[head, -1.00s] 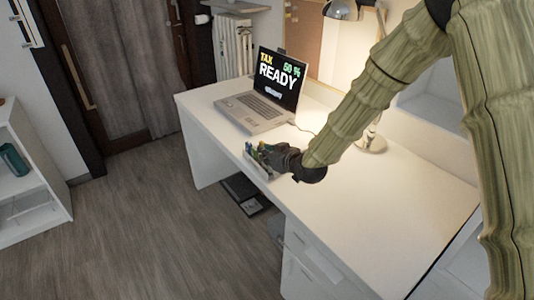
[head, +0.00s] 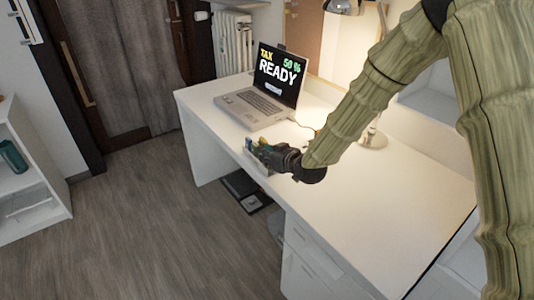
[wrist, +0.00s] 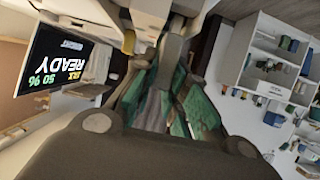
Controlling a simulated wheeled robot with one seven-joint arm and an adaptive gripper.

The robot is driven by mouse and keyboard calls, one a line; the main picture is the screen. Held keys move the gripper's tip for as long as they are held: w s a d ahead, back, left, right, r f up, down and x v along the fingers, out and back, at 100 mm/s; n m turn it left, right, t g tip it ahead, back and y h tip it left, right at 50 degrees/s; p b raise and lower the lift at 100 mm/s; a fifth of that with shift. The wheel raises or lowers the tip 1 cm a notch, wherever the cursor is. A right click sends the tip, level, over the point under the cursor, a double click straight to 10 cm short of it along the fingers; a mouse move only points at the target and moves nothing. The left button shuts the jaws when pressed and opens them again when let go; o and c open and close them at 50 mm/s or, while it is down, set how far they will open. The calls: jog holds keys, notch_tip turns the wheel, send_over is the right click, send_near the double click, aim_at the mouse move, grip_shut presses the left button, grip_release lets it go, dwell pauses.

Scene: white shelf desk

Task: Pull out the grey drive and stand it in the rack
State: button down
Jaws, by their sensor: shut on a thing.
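My gripper (head: 258,147) is at the front edge of the white desk, just in front of the laptop. It is shut on a small grey piece, which looks like the grey drive (wrist: 172,52), seen between the fingers in the wrist view. Most of the drive is hidden by the fingers. I cannot tell whether the drive touches the rack.
A desk lamp (head: 371,138) stands at the back of the desk, behind my arm. The desk top (head: 375,205) to the right is bare. A dark flat object (head: 245,192) lies on the floor below the front edge. A white shelf unit (head: 40,195) stands at the far left.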

jog(key=shift+f+b, duration=0.35)
jog(key=shift+f, duration=0.4)
jog(key=c, duration=1.4)
grip_release()
jog(key=shift+o, duration=0.2)
jog(key=v, duration=1.2)
